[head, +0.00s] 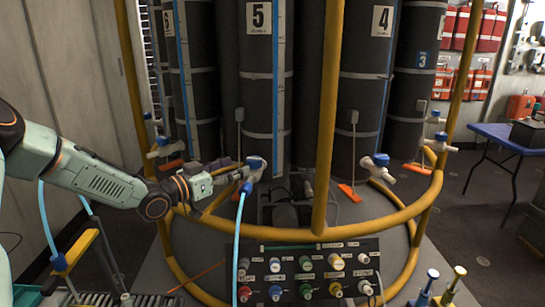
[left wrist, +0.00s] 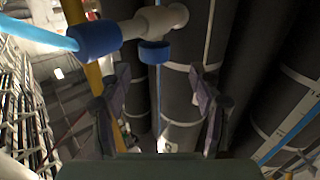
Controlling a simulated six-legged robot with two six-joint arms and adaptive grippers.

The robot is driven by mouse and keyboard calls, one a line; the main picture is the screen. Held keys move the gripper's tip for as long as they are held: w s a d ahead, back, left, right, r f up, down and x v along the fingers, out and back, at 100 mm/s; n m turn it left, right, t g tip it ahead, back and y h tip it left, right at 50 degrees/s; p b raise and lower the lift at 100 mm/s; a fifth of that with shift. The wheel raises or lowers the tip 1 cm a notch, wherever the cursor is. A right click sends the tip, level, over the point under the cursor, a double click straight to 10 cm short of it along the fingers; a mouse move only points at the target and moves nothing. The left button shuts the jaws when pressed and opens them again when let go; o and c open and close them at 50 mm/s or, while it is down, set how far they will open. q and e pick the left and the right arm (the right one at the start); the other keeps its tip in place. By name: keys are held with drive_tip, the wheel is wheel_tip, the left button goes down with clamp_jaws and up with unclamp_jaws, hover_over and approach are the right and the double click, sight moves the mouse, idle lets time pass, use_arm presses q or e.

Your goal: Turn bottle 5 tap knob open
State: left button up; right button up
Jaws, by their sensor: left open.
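Bottle 5 (head: 257,90) is a tall dark cylinder with a "5" label, standing behind the yellow rail. Its tap has a white body (left wrist: 150,22) and a blue knob (head: 256,162); the knob also shows in the left wrist view (left wrist: 154,52). A blue collar (left wrist: 97,40) joins the tap to a light blue hose (head: 238,235). My left gripper (head: 236,177) is just left of the tap. In the left wrist view its fingers (left wrist: 160,78) are spread and empty, with the knob beyond and between their tips, apparently not touched. My right gripper is not in view.
A yellow rail frame (head: 330,110) stands in front of the bottles. Bottle 4 (head: 368,90) with its blue-knobbed tap (head: 378,161) is to the right. A panel of coloured knobs (head: 350,262) is below. A blue table (head: 508,137) stands far right.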

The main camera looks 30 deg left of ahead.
sight(255, 159)
use_arm(q)
drive_tip(key=shift+m, duration=0.3)
drive_tip(key=b+x, duration=0.1)
drive_tip(key=x, duration=0.2)
drive_tip(key=b+x, duration=0.1)
drive_tip(key=x, duration=0.2)
drive_tip(key=shift+s+d+b, duration=0.1)
drive_tip(key=shift+d+b, duration=0.1)
drive_tip(key=shift+b, duration=0.15)
drive_tip(key=shift+w+d+r, duration=0.35)
drive_tip(key=shift+w+d, duration=0.05)
drive_tip(key=shift+d, duration=0.1)
drive_tip(key=shift+w+a+f, duration=0.2)
drive_tip(key=shift+w+f, duration=0.05)
drive_tip(key=shift+w, duration=0.1)
drive_tip(key=shift+s+d+r, duration=0.15)
drive_tip(key=shift+s+r, duration=0.1)
drive_tip(key=c, duration=0.5)
drive_tip(key=shift+w+f, duration=0.1)
drive_tip(key=c, duration=0.7)
